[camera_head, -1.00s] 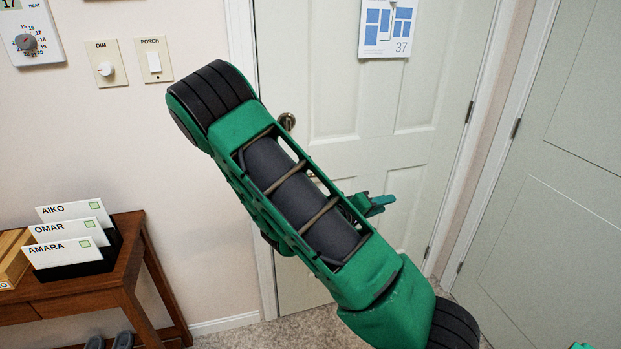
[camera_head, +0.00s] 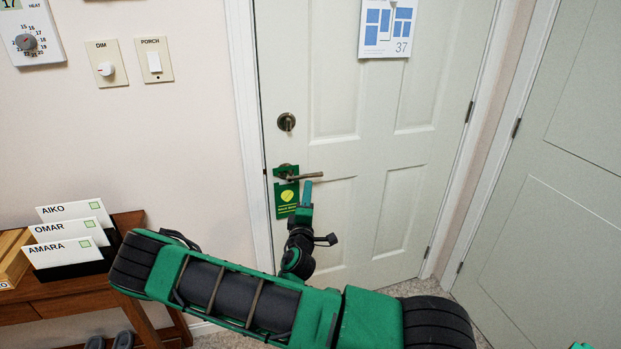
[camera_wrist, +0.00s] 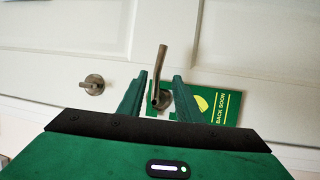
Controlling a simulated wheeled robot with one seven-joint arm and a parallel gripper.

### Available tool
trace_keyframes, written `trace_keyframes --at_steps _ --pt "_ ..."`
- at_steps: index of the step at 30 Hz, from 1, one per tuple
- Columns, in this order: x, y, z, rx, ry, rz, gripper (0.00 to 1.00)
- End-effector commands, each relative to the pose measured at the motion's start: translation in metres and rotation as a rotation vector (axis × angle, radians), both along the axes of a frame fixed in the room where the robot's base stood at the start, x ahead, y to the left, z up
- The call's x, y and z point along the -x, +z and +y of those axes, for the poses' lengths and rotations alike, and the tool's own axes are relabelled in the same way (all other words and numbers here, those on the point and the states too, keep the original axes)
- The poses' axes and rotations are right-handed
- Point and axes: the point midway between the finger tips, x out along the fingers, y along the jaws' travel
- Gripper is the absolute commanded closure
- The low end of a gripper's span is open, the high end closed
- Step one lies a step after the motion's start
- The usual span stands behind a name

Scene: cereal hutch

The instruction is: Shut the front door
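The front door (camera_head: 340,235) is white and panelled. It stands in its white frame, its left edge close along the left jamb; I cannot tell whether it is latched. Its lever handle (camera_head: 303,177) points right, with a green hanger (camera_head: 287,198) on it and a round deadbolt (camera_head: 286,122) above. My gripper (camera_head: 307,188) is just in front of the lever. In the wrist view, the fingers of my gripper (camera_wrist: 158,82) are spread apart, and the lever (camera_wrist: 160,65) shows between them. I cannot tell whether either finger touches it. The wrist view also shows the deadbolt (camera_wrist: 93,84).
A wooden table (camera_head: 40,312) with name cards (camera_head: 65,252) stands at the left. Dimmer (camera_head: 106,69) and porch (camera_head: 154,62) switches are on the wall. A calendar (camera_head: 386,28) hangs on the door. Another pale door (camera_head: 550,200) is at the right. Shoes (camera_head: 122,340) lie under the table.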

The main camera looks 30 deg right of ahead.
Motion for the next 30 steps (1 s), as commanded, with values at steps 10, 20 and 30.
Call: trace_keyframes --at_steps 10,20,30 --pt "-0.047 0.011 -0.038 -0.004 -0.004 -0.006 0.68" --pt "-0.071 0.015 -0.055 -0.001 -0.003 -0.003 0.68" --pt "-0.072 0.015 -0.056 -0.001 -0.003 -0.002 0.78"
